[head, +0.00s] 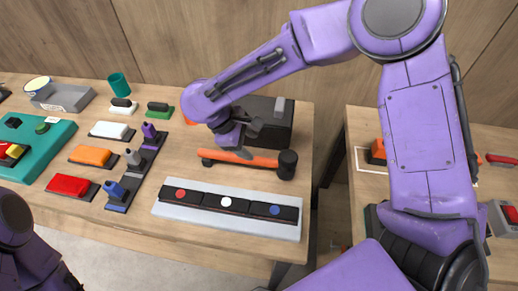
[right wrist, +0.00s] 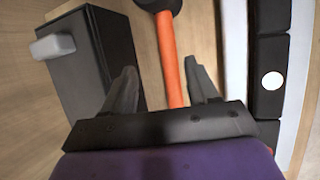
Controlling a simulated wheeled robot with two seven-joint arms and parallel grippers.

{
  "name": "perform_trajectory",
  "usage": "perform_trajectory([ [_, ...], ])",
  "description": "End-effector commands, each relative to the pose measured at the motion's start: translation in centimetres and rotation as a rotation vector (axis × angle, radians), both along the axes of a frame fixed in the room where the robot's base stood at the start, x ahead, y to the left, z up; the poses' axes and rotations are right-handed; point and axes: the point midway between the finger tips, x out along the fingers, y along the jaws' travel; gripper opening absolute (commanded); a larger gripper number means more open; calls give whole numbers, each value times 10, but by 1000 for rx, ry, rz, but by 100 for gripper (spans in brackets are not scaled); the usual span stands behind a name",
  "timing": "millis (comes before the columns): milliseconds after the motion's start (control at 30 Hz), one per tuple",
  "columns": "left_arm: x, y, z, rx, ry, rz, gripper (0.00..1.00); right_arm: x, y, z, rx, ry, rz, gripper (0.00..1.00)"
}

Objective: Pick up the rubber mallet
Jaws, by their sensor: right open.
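The rubber mallet (head: 262,161) lies on the wooden table, with an orange handle and a black head at its right end. My right gripper (head: 247,142) is just above the handle in the head view. In the right wrist view, the orange handle of the mallet (right wrist: 171,62) runs between the two open fingers of the right gripper (right wrist: 161,70), nearer the right finger. The black head is at the top edge there. I cannot tell whether the fingers touch the handle. My left gripper is out of view.
A black box (head: 272,134) with a grey handle stands just behind the mallet. A pale panel (head: 228,225) with three black blocks lies in front. Coloured blocks on dark bases and a teal tray (head: 48,152) fill the left. A second table (head: 365,123) stands right across a gap.

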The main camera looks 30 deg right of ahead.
Motion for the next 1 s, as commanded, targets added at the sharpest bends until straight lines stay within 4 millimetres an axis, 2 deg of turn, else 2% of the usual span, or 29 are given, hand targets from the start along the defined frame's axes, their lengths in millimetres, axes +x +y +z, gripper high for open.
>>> perform_trajectory([
  [100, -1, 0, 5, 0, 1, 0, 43, -4, -11, -20, 3, 7, -1, 59],
  [267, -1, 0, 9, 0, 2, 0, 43, -1, -20, -39, 4, 7, -3, 59],
  [500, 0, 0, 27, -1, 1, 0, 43, -6, -37, -75, 3, 12, -3, 59],
  [600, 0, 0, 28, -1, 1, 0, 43, -6, -41, -84, 3, 8, -2, 59],
  [800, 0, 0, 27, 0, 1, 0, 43, -6, -42, -86, 2, 5, -1, 59],
  [833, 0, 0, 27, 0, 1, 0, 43, -6, -42, -86, 2, 5, -1, 55],
  [867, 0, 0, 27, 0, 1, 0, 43, -6, -42, -86, 2, 5, -1, 46],
  [1000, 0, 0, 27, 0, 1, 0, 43, -6, -41, -86, 2, 5, -1, 0],
])
